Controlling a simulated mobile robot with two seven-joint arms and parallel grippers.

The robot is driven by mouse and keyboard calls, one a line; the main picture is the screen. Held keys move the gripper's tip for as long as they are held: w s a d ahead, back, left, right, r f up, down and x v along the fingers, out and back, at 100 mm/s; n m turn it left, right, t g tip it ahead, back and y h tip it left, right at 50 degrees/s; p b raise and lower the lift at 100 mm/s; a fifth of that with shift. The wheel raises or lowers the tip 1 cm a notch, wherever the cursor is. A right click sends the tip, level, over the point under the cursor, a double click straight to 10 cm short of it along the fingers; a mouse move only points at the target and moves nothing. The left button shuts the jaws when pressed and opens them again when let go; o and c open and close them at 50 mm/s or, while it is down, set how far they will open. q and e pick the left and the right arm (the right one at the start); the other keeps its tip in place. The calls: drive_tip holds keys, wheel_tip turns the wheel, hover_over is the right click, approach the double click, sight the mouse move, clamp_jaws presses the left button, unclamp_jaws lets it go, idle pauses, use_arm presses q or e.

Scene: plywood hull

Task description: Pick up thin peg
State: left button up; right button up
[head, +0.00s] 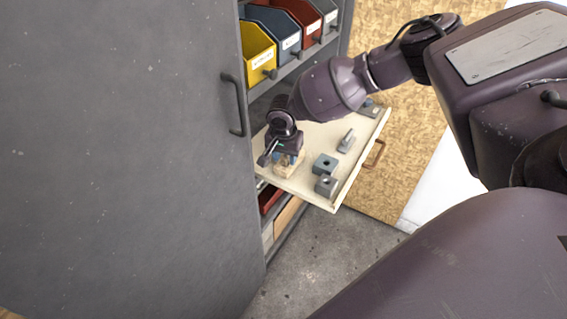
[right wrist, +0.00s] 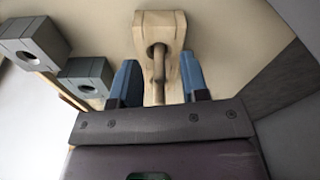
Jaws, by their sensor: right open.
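The thin peg (right wrist: 158,82) is a slim, light brown wooden rod. It comes out of the round hole of a pale wooden block (right wrist: 160,20) and points toward my gripper. My right gripper (right wrist: 158,84) is open, with one blue finger on each side of the peg. Gaps show between the peg and both fingers. In the head view, my right gripper (head: 280,158) is low over the wooden block (head: 287,170) on the pulled-out cream shelf (head: 310,192); the peg is hidden there. My left gripper is not in view.
Grey blocks with holes (head: 325,163) (head: 326,185) sit right of the wooden block, with a narrow grey piece (head: 346,140) beyond. The grey cabinet door (head: 130,150) stands left of the shelf. Yellow, blue and red bins (head: 257,52) fill the upper shelf.

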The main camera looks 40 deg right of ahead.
drive_tip(key=shift+f, duration=0.25)
drive_tip(key=c, duration=0.7)
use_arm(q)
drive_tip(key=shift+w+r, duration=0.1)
use_arm(e)
clamp_jaws()
